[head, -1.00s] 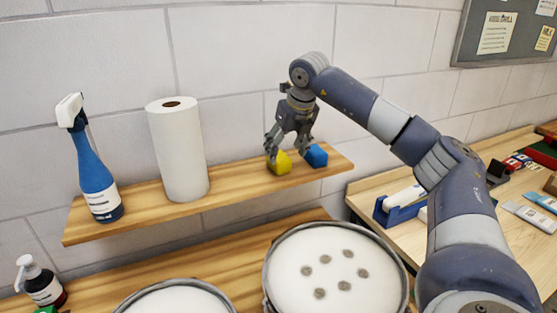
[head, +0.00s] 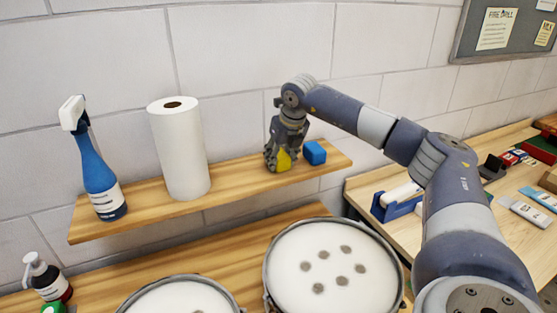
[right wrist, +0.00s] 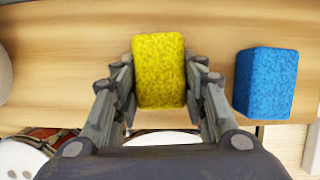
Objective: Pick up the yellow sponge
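The yellow sponge (head: 284,160) stands on the wooden wall shelf, near its right end, partly covered by my right gripper in the head view. The right gripper (head: 282,163) points down over it. In the right wrist view, the fingers of the right gripper (right wrist: 160,85) lie along both sides of the yellow sponge (right wrist: 159,70), and their tips appear to press against it. The sponge looks upright and still on the shelf. My left gripper is not in view.
A blue sponge (head: 315,153) stands close to the right of the yellow one; it also shows in the right wrist view (right wrist: 265,83). A paper towel roll (head: 180,150) and a spray bottle (head: 99,175) stand further left on the shelf (head: 235,180). Drums (head: 335,268) are below.

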